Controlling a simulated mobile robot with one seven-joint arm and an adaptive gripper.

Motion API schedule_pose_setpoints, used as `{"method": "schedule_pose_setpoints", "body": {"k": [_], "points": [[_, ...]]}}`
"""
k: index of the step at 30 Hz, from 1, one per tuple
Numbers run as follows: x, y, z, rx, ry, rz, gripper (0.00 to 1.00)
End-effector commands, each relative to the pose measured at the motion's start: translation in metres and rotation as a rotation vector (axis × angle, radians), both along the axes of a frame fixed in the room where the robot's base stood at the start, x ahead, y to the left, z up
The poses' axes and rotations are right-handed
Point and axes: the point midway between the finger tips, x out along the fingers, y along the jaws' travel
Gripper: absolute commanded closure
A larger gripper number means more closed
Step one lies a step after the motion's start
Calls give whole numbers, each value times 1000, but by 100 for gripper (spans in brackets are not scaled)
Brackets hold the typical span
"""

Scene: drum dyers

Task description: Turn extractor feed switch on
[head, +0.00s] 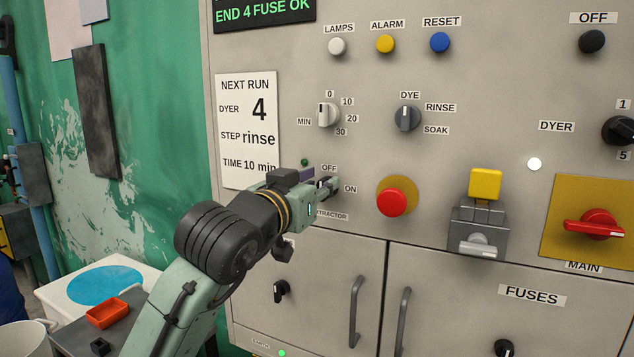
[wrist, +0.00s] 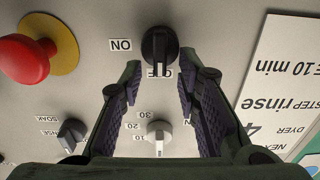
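The extractor feed switch is a black rotary knob (wrist: 159,45) on the grey panel, with ON and OFF labels beside it. In the wrist view, which is upside down, its pale pointer mark is toward the OFF label (wrist: 160,73). In the head view my gripper (head: 326,187) is at the panel and mostly hides the knob; the OFF label is above and the ON label (head: 350,189) to the right. In the wrist view my gripper (wrist: 160,75) is open, its two purple-padded fingers on either side of the knob with gaps. Contact is not visible.
A red push button (head: 391,202) on a yellow disc is right of the switch. A grey timer knob (head: 328,115) and a dye/rinse/soak knob (head: 407,118) are above. Cabinet handles (head: 356,311) stick out below. A run sheet (head: 247,125) is to the left.

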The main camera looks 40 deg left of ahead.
Motion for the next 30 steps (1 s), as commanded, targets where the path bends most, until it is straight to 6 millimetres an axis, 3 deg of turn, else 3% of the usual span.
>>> {"method": "schedule_pose_setpoints", "body": {"k": [15, 30], "points": [[0, 0, 0, 0, 0, 0, 100], [0, -1, -1, 20, 6, -1, 100]]}}
